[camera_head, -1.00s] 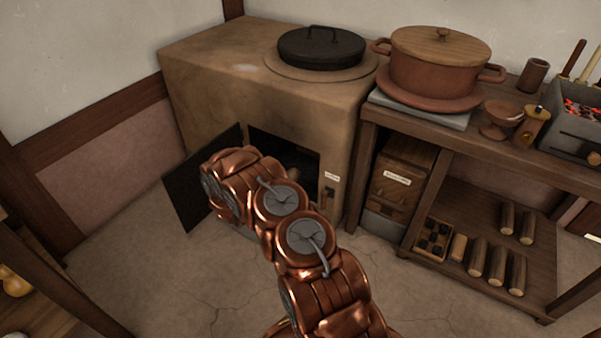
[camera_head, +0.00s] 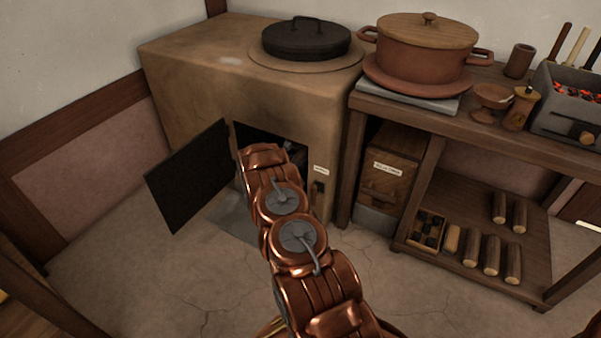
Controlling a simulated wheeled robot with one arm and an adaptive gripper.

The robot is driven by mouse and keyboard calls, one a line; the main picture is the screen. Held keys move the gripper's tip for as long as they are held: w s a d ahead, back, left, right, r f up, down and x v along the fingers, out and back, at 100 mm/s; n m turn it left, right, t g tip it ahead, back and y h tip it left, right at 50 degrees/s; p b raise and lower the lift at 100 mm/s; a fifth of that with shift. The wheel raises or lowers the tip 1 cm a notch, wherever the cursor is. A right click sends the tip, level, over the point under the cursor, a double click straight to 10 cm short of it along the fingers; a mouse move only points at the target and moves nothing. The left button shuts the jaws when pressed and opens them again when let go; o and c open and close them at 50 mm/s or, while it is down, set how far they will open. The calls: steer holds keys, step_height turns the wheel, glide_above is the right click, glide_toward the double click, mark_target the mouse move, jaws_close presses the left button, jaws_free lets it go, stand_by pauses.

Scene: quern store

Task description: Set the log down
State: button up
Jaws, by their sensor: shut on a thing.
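My copper arm (camera_head: 290,225) reaches to the open firebox (camera_head: 308,158) in the front of the clay stove (camera_head: 210,80). My gripper is hidden behind the arm's last link at the opening, so neither its fingers nor a log in them can be seen. A small grey shape shows in the dark opening beside that link; I cannot tell what it is. The dark firebox door (camera_head: 188,178) stands swung open to the left. Several logs (camera_head: 491,255) lie on the low shelf at the right, apart from my arm.
A black lidded pan (camera_head: 306,42) sits on the stove. The wooden table (camera_head: 480,130) at the right bears a lidded clay pot (camera_head: 420,65) and a grey box with glowing coals (camera_head: 570,105). A wooden box (camera_head: 393,170) stands under it. The floor at front left is clear.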

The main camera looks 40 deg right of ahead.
mark_target(300, 158)
steer(key=d, duration=0.3)
steer(key=shift+w+f+b, duration=0.1)
steer(key=shift+w+b, duration=0.3)
steer(key=shift+w+d+f+b, duration=0.1)
steer(key=shift+d+f+b, duration=0.05)
steer(key=shift+f+b, duration=0.3)
steer(key=shift+w+d+f+b, duration=0.1)
steer(key=shift+f+b, duration=0.1)
steer(key=shift+f, duration=0.3)
step_height(300, 158, down, 5)
steer(key=b, duration=0.2)
steer(key=shift+s+b, duration=0.1)
steer(key=shift+b, duration=0.2)
steer(key=shift+d+b, duration=0.15)
steer(key=shift+b, duration=0.15)
steer(key=shift+r, duration=0.1)
steer(key=shift+f+p, duration=0.2)
steer(key=shift+p, duration=0.2)
steer(key=o, duration=1.4)
steer(key=shift+f, duration=0.1)
